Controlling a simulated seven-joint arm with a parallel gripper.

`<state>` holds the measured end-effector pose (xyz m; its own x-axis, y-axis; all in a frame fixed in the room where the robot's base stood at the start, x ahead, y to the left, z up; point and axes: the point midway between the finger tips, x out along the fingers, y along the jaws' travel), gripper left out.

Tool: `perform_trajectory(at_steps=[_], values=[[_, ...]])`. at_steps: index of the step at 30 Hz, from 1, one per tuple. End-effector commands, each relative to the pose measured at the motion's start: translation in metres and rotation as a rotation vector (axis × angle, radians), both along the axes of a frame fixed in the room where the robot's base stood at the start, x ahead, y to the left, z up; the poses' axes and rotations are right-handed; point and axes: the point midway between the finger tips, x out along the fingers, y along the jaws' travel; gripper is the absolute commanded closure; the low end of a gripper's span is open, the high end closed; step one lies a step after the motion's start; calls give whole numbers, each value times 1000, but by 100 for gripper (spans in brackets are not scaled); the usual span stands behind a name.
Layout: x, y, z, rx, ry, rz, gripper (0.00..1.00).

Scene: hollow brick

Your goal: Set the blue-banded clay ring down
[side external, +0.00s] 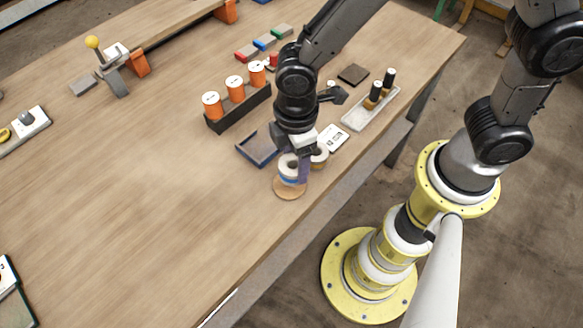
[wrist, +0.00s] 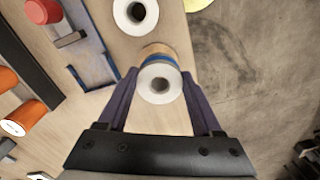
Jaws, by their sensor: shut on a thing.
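The blue-banded clay ring (side external: 289,171) has a white top with a hole and a blue stripe round its side. My gripper (wrist: 159,80) is shut on it, with one purple finger on each side in the wrist view, where the ring (wrist: 160,84) sits between them. A round wooden disc (side external: 289,190) lies directly under the ring near the table's front edge. I cannot tell whether ring and disc touch. A second pale ring (side external: 320,157) stands just to the right, partly hidden by my gripper; it also shows in the wrist view (wrist: 135,14).
A blue-edged tray (side external: 257,149) lies close on the left. A dark rack with orange spools (side external: 238,107) stands behind it. A white card (side external: 332,138) and a pale tray with dark bottles (side external: 371,108) are to the right.

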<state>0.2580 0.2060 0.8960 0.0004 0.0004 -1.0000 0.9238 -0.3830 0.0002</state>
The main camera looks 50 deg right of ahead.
Motion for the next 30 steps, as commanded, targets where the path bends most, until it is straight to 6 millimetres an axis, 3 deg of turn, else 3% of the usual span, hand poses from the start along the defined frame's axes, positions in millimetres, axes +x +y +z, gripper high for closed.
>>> perform_trajectory(at_steps=[11, 24, 25, 29, 30], values=[[5, 4, -37, -1, 2, 0, 95], [6, 5, -43, 0, 0, 0, 95], [6, 4, -43, 0, 0, 0, 28], [6, 4, -42, 0, 0, 0, 5], [6, 4, -42, 0, 0, 0, 3]])
